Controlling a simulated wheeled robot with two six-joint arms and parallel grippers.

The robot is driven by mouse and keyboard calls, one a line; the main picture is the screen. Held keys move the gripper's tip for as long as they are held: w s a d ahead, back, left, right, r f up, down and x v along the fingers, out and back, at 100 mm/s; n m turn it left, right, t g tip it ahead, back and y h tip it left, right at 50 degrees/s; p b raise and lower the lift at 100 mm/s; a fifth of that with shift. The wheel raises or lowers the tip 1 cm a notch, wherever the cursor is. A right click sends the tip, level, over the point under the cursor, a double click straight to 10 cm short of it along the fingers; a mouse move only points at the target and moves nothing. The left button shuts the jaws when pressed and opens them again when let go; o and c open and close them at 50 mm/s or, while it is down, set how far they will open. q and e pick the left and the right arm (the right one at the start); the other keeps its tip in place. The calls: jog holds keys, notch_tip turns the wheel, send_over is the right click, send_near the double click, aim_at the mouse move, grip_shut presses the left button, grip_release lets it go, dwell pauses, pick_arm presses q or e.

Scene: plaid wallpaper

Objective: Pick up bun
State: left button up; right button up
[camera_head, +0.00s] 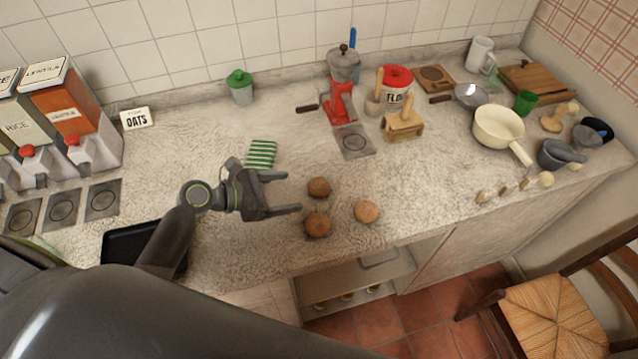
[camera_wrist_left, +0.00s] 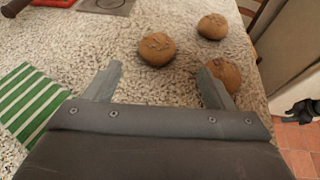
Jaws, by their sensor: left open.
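Three round brown buns lie on the speckled counter. One bun (camera_head: 319,187) is at the back, one bun (camera_head: 317,224) is nearer the front edge, and one bun (camera_head: 367,211) is further right. My left gripper (camera_head: 291,192) is open and empty, just left of the two nearer buns, with its fingers pointing right toward them. In the left wrist view, the back bun (camera_wrist_left: 157,49) is ahead of the gap between the fingertips. The front bun (camera_wrist_left: 224,75) is partly hidden behind the right finger, and the third bun (camera_wrist_left: 212,26) is farther off.
A green striped cloth (camera_head: 262,153) lies behind my left gripper. A red grinder (camera_head: 341,98) stands at the back on the counter. A black tray (camera_head: 131,243) is at the left front. The counter (camera_head: 420,190) right of the buns is clear.

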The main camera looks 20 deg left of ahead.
aim_at(310, 188)
pick_arm(q)
jog(key=shift+x, duration=1.2)
jog(key=shift+w+d+f+p, duration=0.2)
jog(key=shift+w+d+p, duration=0.15)
jog(key=shift+w+d, duration=0.15)
jog(key=shift+p+x, duration=0.5)
jog(key=shift+x, duration=1.7)
jog(key=shift+a+f, duration=0.15)
pick_arm(e)
notch_tip(310, 188, up, 2)
jog(key=shift+s, duration=0.1)
pick_arm(q)
jog(key=shift+c, duration=0.5)
jog(key=c, duration=0.9)
jog(key=shift+c, duration=0.3)
pick_arm(e)
jog(key=shift+a, duration=0.15)
